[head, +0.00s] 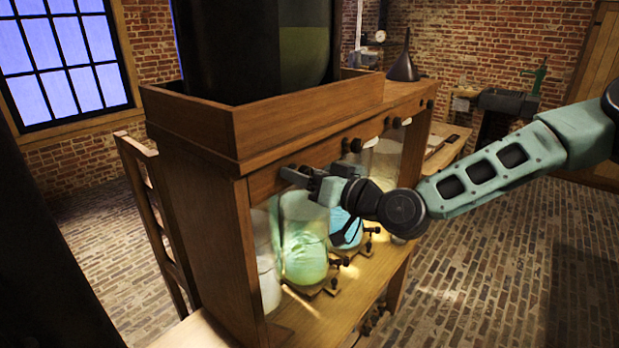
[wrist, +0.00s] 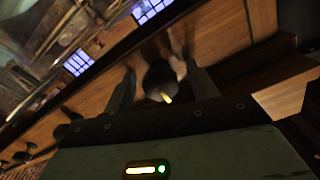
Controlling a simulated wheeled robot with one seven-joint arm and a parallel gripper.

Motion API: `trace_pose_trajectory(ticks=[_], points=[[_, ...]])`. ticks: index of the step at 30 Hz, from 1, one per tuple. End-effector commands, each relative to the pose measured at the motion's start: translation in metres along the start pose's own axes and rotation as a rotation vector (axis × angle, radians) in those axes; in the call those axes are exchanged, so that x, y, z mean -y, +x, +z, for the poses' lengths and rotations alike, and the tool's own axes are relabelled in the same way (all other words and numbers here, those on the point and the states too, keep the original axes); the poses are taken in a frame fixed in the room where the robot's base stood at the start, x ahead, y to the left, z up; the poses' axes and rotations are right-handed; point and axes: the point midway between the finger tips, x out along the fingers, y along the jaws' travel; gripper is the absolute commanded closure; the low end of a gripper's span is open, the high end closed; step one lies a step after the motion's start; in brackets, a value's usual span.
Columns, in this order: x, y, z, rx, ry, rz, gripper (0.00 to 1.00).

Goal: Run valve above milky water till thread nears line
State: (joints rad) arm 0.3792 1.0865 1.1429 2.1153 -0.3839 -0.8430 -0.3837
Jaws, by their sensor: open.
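My gripper (head: 303,176) is at the front rail of the wooden cabinet, at the left end of the row of black valve knobs. In the wrist view my gripper (wrist: 161,70) is open, its fingers on either side of a dark round knob (wrist: 158,78) with a pale pointer. I cannot tell whether they touch it. Below the rail stand glass jars: a pale, whitish one (head: 266,268) at the left, a glowing green one (head: 303,245), a blue one (head: 344,232) and a pale one (head: 386,160) farther along. No thread or line can be made out.
More valve knobs (head: 352,145) stick out along the rail to the right. Small black fittings (head: 336,263) stand on the shelf before the jars. A wooden ladder-like frame (head: 155,205) is at the left. The brick floor (head: 500,260) at the right is clear.

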Motion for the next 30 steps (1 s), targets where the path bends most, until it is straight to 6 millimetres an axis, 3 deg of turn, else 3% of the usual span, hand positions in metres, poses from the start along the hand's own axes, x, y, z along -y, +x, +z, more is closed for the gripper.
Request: trace_pose_trajectory(ticks=[3, 8, 14, 30], points=[[0.0001, -0.0001, -0.0001, 0.0, 0.0, 0.0, 0.45], [0.0002, -0.0002, 0.0, 0.0, 0.0, 0.0, 0.88], [0.0, -0.0001, 0.0017, 0.0, -0.036, -0.001, 0.88], [-0.0003, -0.0001, 0.0033, -0.002, -0.58, -0.001, 0.88]])
